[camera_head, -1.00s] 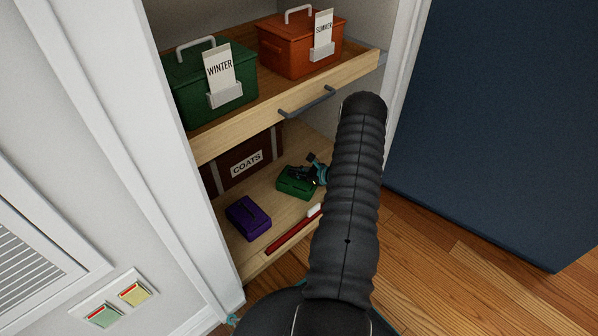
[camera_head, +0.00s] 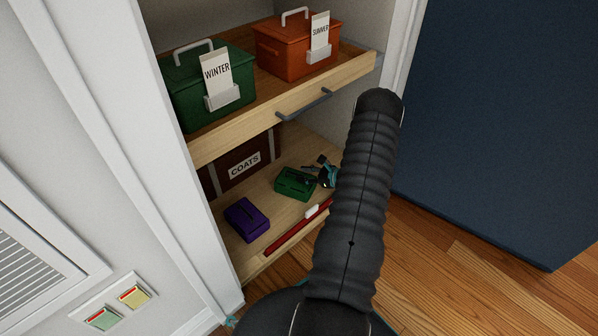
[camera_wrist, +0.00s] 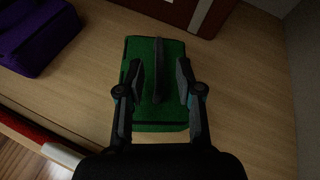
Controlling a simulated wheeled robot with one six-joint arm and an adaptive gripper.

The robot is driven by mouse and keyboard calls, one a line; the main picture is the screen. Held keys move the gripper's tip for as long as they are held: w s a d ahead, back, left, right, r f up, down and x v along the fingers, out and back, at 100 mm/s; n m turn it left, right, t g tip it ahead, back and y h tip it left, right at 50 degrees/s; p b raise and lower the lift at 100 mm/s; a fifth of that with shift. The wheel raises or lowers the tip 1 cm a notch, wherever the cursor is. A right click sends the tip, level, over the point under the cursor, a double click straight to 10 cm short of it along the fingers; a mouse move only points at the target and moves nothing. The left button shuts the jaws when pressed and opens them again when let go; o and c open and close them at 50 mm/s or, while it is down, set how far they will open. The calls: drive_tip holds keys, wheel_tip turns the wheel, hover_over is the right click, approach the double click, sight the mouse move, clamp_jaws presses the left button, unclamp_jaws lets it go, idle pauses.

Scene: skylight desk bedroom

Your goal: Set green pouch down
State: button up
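The green pouch (camera_head: 291,186) lies on the lower wooden shelf, in front of the coats box. It also shows in the wrist view (camera_wrist: 168,122), with its dark strap handle (camera_wrist: 158,60) standing up. My gripper (camera_head: 318,174) is at the pouch's right side in the head view, partly hidden by my arm. In the wrist view my gripper (camera_wrist: 159,70) has its two fingers apart, one on each side of the handle, with gaps to it.
A purple pouch (camera_head: 246,219) lies to the left on the same shelf. A red strip with a white piece (camera_head: 290,234) runs along the shelf's front edge. The coats box (camera_head: 241,166) stands behind. The drawer above (camera_head: 285,112) holds the green winter and orange summer boxes.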

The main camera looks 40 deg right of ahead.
drive_tip(key=v, duration=0.6)
drive_tip(key=shift+s+d, duration=0.2)
drive_tip(key=shift+s, duration=0.15)
drive_tip(key=shift+r, duration=0.1)
